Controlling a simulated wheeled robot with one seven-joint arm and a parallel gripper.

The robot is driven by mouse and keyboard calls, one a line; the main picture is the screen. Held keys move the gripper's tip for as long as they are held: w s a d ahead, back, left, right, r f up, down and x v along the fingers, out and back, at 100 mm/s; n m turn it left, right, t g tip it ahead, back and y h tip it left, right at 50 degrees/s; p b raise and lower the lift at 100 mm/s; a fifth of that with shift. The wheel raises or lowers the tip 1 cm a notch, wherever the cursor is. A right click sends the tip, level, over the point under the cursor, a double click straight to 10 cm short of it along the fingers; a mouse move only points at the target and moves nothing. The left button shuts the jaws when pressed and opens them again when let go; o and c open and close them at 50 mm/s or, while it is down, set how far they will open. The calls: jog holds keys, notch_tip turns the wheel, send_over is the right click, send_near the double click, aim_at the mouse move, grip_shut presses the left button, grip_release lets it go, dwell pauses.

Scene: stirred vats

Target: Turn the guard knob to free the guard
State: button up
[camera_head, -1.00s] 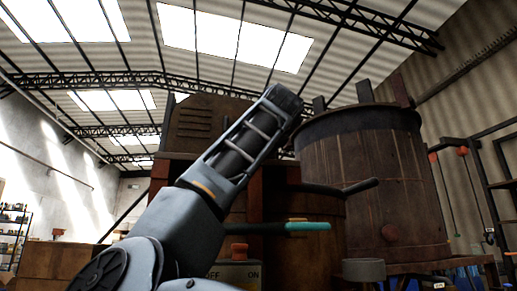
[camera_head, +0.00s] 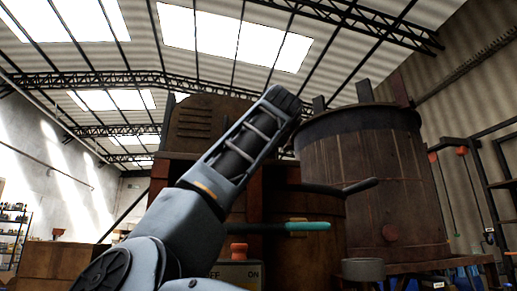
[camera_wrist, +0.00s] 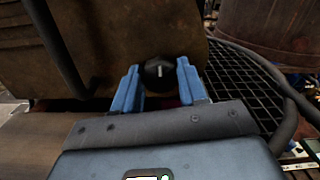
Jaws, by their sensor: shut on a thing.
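The guard knob (camera_wrist: 159,73) is a round black knob with a pale pointer line, seen in the wrist view at the rusty brown housing. The pointer line stands about upright in that view. My gripper (camera_wrist: 160,82) has its two blue fingers on either side of the knob and is shut on it. A dark wire-mesh guard (camera_wrist: 240,85) with a thick rim lies to the right of the knob. In the head view the rusty housing (camera_head: 205,125) stands behind my arm, and my fingertips and the knob are hidden there.
A large brown vat (camera_head: 370,170) stands at the right. A grey cup (camera_head: 363,270) stands at the lower right.

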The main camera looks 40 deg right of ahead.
jog(key=shift+r+n+p, duration=0.1)
jog(key=shift+n+p, duration=0.2)
jog(key=shift+p, duration=0.05)
jog(key=n+p, duration=0.2)
jog(key=shift+n, duration=0.4)
jog(key=n+p, duration=0.3)
jog(key=n, duration=0.2)
jog(key=n+p, duration=0.2)
jog(key=n, duration=0.3)
jog(key=shift+a, duration=0.1)
jog(key=shift+f+n+p, duration=0.15)
jog(key=shift+n+p, duration=0.35)
jog(key=shift+n, duration=0.6)
jog(key=shift+f+n+p, duration=0.1)
jog(key=shift+n+p, duration=0.35)
jog(key=shift+n, duration=0.65)
jog(key=shift+w, duration=0.1)
jog(key=o, duration=1.1)
jog(key=shift+c, duration=0.2)
